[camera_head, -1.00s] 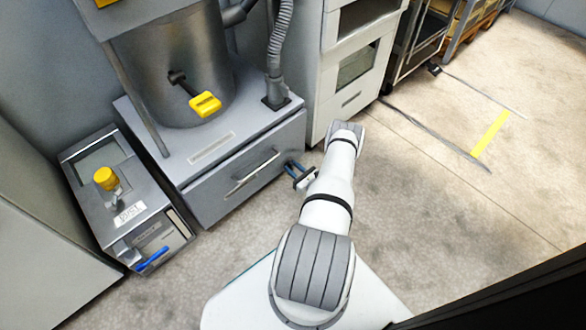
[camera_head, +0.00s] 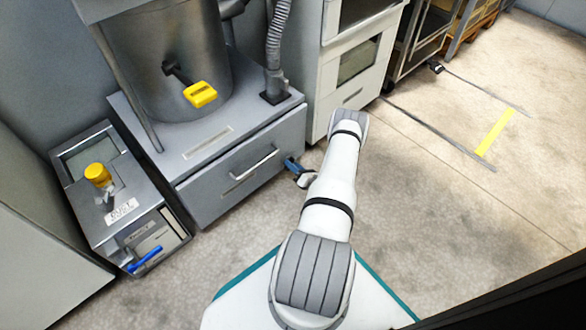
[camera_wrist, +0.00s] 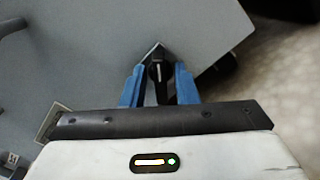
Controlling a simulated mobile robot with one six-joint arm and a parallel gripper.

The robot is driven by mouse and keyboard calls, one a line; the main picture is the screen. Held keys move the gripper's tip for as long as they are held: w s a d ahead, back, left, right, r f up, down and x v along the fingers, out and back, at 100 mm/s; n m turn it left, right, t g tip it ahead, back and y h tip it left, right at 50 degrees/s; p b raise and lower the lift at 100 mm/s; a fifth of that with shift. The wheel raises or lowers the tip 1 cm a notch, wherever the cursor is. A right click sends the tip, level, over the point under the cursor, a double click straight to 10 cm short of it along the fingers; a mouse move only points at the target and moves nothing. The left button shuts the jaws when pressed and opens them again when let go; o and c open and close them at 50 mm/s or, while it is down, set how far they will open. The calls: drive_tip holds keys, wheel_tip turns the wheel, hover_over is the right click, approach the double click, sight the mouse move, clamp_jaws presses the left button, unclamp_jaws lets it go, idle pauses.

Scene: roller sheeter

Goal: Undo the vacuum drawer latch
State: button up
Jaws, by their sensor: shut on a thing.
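The vacuum drawer is a grey drawer front (camera_head: 222,198) with a bar handle (camera_head: 254,164), below the steel drum in the head view. The latch, a small black knob with a white line (camera_wrist: 157,70), sits at the corner of a grey surface in the wrist view. My gripper (camera_wrist: 159,76) has its blue fingers on either side of this knob and is shut on it. In the head view my gripper (camera_head: 290,163) is at the right end of the drawer front; the latch cannot be made out there. The drawer looks closed.
A steel drum (camera_head: 170,70) with a yellow-handled lever (camera_head: 200,94) stands on the cabinet. At left is a grey box (camera_head: 125,205) with a yellow knob (camera_head: 98,174) and a blue handle (camera_head: 145,259). A white cabinet (camera_head: 350,75) stands behind my arm. Floor at right is clear.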

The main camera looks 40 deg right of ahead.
drive_tip(key=m, duration=0.9)
drive_tip(key=shift+f, duration=0.25)
drive_tip(key=shift+m, duration=0.5)
drive_tip(key=o, duration=0.7)
drive_tip(key=shift+c, duration=0.2)
drive_tip(key=shift+d, duration=0.1)
